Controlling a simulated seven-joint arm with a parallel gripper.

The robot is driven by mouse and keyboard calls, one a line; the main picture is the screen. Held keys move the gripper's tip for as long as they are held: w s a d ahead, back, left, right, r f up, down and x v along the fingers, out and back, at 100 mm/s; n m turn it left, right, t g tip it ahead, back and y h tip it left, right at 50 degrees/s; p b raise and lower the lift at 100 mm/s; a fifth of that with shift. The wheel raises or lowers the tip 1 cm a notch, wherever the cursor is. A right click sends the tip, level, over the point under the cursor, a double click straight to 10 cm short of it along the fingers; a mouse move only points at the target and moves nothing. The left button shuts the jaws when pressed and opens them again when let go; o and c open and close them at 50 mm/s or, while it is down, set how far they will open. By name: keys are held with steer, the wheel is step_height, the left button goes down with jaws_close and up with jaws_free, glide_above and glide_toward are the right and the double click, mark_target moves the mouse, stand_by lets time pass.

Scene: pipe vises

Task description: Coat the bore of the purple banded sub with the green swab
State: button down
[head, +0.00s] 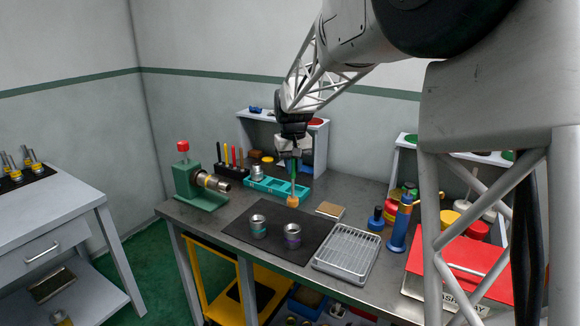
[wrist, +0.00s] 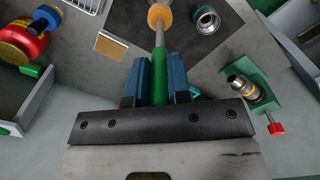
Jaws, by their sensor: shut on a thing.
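My gripper (head: 295,153) is shut on the green handle of the swab (wrist: 160,85), gripped between blue finger pads in the wrist view. The swab hangs tip down, its orange head (head: 292,199) above the far edge of the black mat. The purple banded sub (head: 292,238) stands upright on the mat, bore up, nearer the head camera than the swab head and apart from it. A second, teal banded sub (head: 258,227) stands to its left. One sub (wrist: 206,19) shows in the wrist view, apparently the teal one; the purple one is not visible there.
A green vise (head: 195,185) holding a metal pipe stands left. A teal rack (head: 268,186) lies behind the mat (head: 240,233). A wire tray (head: 346,254), a tan pad (head: 331,210), a blue bottle (head: 400,228) and a red box (head: 455,270) stand to the right.

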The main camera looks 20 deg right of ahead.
mark_target(293, 197)
steer(key=shift+f, duration=0.25)
stand_by(0.3)
steer(key=shift+f, duration=5.45)
stand_by(0.7)
steer(key=shift+r+n, duration=0.1)
steer(key=shift+n, duration=0.2)
steer(key=shift+r+n, duration=0.2)
steer(key=shift+n, duration=0.75)
steer(key=shift+r+n, duration=0.2)
steer(key=shift+n, duration=0.75)
